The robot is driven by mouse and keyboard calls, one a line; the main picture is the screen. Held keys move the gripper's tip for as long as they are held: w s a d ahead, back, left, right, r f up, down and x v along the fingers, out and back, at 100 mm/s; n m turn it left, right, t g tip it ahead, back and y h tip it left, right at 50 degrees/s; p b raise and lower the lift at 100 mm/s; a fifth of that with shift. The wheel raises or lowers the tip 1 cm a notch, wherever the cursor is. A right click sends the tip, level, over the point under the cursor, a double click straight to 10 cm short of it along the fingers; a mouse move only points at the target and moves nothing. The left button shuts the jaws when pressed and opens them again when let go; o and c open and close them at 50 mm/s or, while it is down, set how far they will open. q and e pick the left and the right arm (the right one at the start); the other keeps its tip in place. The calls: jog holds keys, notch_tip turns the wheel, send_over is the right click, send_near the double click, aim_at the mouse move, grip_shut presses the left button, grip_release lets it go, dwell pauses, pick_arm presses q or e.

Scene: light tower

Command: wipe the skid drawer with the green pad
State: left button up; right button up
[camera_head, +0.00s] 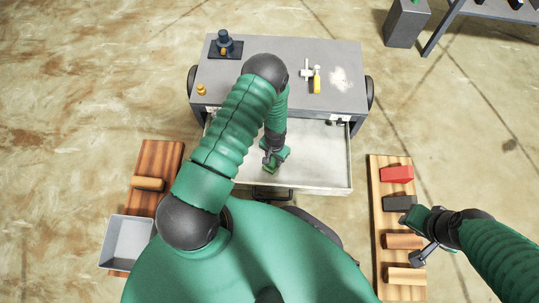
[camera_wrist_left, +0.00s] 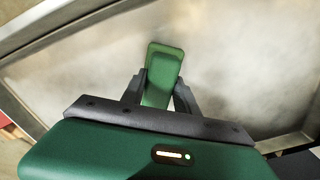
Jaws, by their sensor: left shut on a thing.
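The skid drawer (camera_head: 325,165) is pulled open at the front of the grey skid, and its pale floor shows cloudy smudges in the left wrist view (camera_wrist_left: 235,70). My left gripper (camera_head: 272,160) reaches down into the drawer, left of its middle. It is shut on the green pad (camera_wrist_left: 160,75), which also shows in the head view (camera_head: 270,167). I cannot tell whether the pad touches the drawer floor. My right gripper (camera_head: 407,238) is over the wooden board at the right, beside a black block; its fingers look spread with nothing between them.
The skid top (camera_head: 265,65) carries a dark fitting (camera_head: 226,43), a yellow-handled tool (camera_head: 317,80) and a white powdery patch (camera_head: 340,79). The right board (camera_head: 376,205) holds a red block (camera_head: 397,174), a black block (camera_head: 399,203) and wooden pieces (camera_head: 405,275). A grey bin (camera_head: 127,242) is at left.

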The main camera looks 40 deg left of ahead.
pick_arm(q)
jog(key=shift+w+a+f+b, duration=0.1)
jog(key=shift+w+a+b, duration=0.25)
jog(key=shift+w, duration=0.2)
jog(key=shift+w+a+f+b, duration=0.1)
jog(key=shift+w+a+b, duration=0.25)
jog(key=shift+w, duration=0.2)
jog(key=shift+s+a+r+p, duration=0.15)
jog(key=shift+s+a+p, duration=0.15)
jog(key=shift+a+p, duration=0.1)
jog(key=shift+s+a+p, duration=0.25)
jog(key=shift+s+a, duration=0.15)
jog(key=shift+a, duration=0.2)
jog(key=shift+s+a+p, duration=0.2)
jog(key=shift+s+a, duration=0.2)
jog(key=shift+a, duration=0.2)
jog(key=shift+r, duration=0.15)
jog(key=shift+w+d, duration=0.1)
jog(key=shift+w, duration=0.05)
jog(key=shift+w+d, duration=0.5)
jog(key=shift+d, duration=0.25)
jog(key=shift+w+d, duration=0.45)
jog(key=shift+d, duration=0.3)
jog(key=shift+r, duration=0.2)
notch_tip(320, 180, up, 6)
jog(key=p, duration=0.5)
jog(key=shift+f, duration=0.1)
jog(key=shift+p, duration=0.3)
